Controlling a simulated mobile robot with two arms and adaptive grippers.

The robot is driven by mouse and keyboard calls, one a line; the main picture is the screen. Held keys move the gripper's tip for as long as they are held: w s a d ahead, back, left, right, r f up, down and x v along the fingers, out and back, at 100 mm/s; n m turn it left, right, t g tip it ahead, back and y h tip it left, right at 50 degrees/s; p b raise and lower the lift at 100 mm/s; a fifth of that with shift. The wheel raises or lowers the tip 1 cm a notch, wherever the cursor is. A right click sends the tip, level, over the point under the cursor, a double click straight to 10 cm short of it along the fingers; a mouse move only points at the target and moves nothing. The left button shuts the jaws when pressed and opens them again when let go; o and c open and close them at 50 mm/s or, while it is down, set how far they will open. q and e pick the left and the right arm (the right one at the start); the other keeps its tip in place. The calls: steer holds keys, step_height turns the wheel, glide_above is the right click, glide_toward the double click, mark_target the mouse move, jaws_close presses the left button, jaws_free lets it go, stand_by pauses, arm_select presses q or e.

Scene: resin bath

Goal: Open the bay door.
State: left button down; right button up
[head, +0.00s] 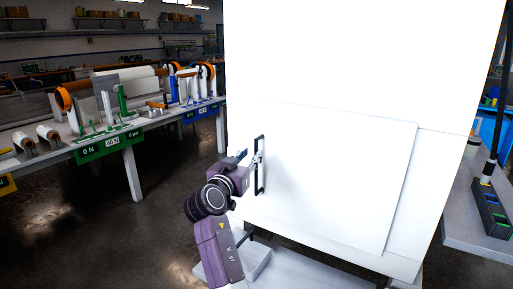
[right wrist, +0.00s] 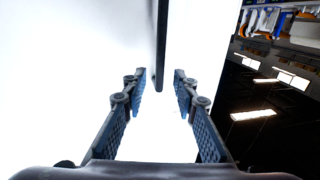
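The bay door (head: 340,180) is a white panel on the front of a tall white cabinet (head: 360,55). It looks shut, with no open gap visible. A dark vertical bar handle (head: 259,165) is near the door's left edge; it also shows in the right wrist view (right wrist: 161,45). My right gripper (head: 252,159) is at the handle, reaching in from the left. In the right wrist view its two fingers (right wrist: 159,84) are spread, with the bar between or just beyond their tips. Contact is not clear. My left gripper is not in view.
A long bench (head: 130,127) with rollers, stands and green and blue labels runs along the left. A grey table (head: 470,222) with a dark tray (head: 491,208) stands at the right. Dark floor (head: 100,230) is clear at the lower left.

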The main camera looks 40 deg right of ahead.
mark_target(255, 150)
steer(key=p+x, duration=0.1)
steer(key=x, duration=0.4)
steer(key=shift+d, duration=0.15)
jaws_close()
